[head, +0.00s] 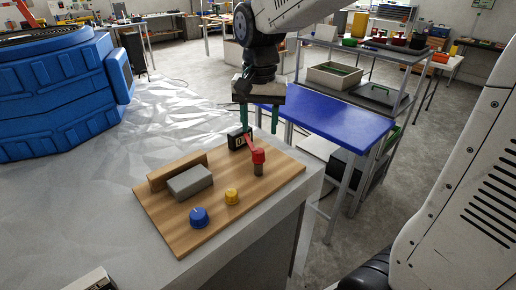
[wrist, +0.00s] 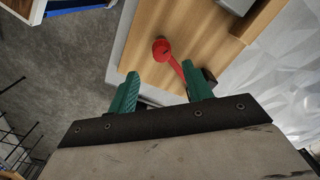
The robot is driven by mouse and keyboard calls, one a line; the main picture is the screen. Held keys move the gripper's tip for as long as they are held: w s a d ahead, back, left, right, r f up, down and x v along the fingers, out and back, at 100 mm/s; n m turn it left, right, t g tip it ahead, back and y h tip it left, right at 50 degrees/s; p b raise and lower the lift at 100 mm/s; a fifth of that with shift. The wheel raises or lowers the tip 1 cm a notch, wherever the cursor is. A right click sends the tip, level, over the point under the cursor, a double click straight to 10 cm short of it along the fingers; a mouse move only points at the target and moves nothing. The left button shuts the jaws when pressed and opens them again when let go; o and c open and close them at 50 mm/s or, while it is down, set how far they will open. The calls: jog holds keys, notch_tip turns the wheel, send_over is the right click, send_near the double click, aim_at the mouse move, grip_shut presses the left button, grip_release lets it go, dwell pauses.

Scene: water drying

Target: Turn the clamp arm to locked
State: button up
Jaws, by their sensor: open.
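The red clamp arm (head: 255,150) is on the wooden board (head: 180,228), with a round red head on a short post at its right end. It slants up and left from the head toward a small black block (head: 236,139). In the wrist view the clamp arm (wrist: 174,62) runs from its round head down to the right gripper finger. My gripper (head: 259,118) is open, with green fingers pointing down behind the clamp. In the wrist view the gripper (wrist: 160,88) has its fingers spread, the right one close to the arm's end; I cannot tell if they touch.
The board also holds a grey block (head: 190,182), a wooden strip (head: 176,169), a blue knob (head: 199,217) and a yellow knob (head: 232,196). A big blue ribbed object (head: 52,95) stands at the left. A blue table (head: 330,122) is behind.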

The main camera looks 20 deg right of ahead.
aim_at(258, 150)
jog(key=shift+w+a+f, duration=0.1)
jog(key=shift+w+f, duration=0.1)
jog(key=shift+f, duration=0.2)
notch_tip(258, 150, down, 7)
jog(key=shift+f, duration=0.1)
grip_shut()
